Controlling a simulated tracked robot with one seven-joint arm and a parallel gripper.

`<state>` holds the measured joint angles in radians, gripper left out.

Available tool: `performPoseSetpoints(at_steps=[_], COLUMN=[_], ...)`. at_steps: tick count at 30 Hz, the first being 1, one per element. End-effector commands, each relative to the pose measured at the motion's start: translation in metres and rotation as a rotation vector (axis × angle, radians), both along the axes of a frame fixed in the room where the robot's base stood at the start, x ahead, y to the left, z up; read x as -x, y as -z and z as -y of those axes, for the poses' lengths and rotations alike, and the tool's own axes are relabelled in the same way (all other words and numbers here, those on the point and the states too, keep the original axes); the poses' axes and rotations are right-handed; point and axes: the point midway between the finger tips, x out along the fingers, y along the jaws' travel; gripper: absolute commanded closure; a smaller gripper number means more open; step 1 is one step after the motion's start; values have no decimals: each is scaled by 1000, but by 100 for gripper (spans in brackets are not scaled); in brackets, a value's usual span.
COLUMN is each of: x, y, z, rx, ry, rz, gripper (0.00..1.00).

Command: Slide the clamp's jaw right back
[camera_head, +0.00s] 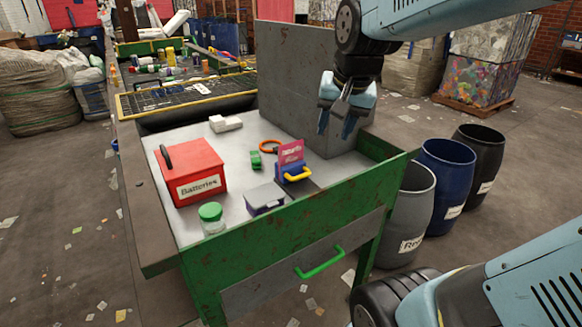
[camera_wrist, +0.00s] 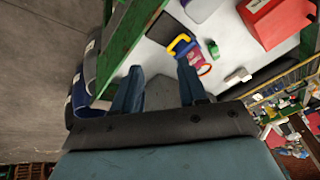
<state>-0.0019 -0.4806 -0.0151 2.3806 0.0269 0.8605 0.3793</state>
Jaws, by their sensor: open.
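The clamp looks to be the blue block (camera_head: 290,184) with a yellow handle (camera_head: 298,175) on the grey bench top, near its front right. A pink card (camera_head: 290,153) stands upright at its back. The blue and yellow piece also shows in the wrist view (camera_wrist: 181,43), top centre. I cannot tell how far its jaw is open. My gripper (camera_head: 338,120) hangs above and to the right of the clamp, in front of the grey upright panel, fingers down. In the wrist view my gripper (camera_wrist: 158,92) has its two blue fingers apart with nothing between them.
A grey panel (camera_head: 300,85) rises behind. The bench has a green rim (camera_head: 345,172).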

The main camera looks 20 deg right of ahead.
Motion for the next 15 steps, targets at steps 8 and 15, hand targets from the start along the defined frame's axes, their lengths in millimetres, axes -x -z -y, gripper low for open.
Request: performPoseSetpoints(at_steps=[8, 15], x=[-74, -132], y=[30, 68], z=[-2, -3], rx=[-125, -207], ry=[315, 586], rz=[-105, -186], gripper=[58, 58])
